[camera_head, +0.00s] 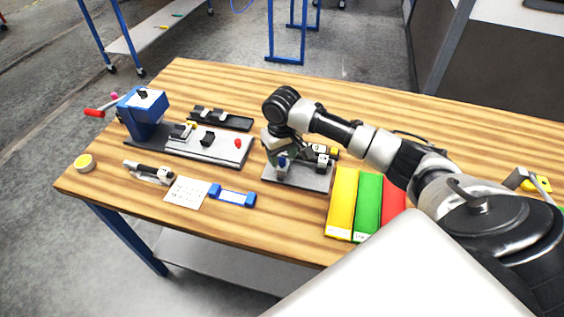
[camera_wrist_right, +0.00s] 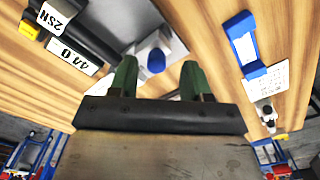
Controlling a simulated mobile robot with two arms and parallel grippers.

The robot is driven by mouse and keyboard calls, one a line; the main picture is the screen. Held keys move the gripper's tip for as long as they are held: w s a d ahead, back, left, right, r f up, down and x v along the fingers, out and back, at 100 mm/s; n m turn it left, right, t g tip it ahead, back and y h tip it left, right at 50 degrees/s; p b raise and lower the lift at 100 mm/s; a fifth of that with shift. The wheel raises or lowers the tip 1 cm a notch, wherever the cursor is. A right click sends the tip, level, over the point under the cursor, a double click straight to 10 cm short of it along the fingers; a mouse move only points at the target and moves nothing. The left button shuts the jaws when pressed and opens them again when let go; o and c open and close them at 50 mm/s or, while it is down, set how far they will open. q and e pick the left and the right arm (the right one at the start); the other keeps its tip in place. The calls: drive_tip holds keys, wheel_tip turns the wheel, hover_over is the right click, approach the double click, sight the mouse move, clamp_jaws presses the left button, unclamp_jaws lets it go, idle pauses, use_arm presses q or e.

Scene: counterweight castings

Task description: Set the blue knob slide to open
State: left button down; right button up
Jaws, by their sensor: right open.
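The blue knob (camera_head: 283,161) stands on a small light block on a grey plate (camera_head: 297,178) near the middle of the bench. It also shows in the right wrist view (camera_wrist_right: 156,61), between and a little beyond my two green fingertips. My right gripper (camera_wrist_right: 157,70) is open and points down at the knob, with a finger on either side. In the head view my right gripper (camera_head: 281,152) partly covers the knob and its block. I cannot tell whether a finger touches the knob, or which position the slide is in. My left gripper is not in view.
Yellow (camera_head: 342,203), green (camera_head: 367,207) and red bins stand right of the plate. Left are a blue press (camera_head: 146,114) on a grey base, a blue level-like bar (camera_head: 232,195) and a white card (camera_head: 187,192). Black cylinders with labels (camera_wrist_right: 74,55) lie close by the knob.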

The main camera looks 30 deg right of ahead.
sight(281, 161)
wheel_tip(281, 161, up, 8)
drive_tip(key=b, duration=0.1)
drive_tip(key=shift+f, duration=0.25)
drive_tip(key=shift+a, duration=0.1)
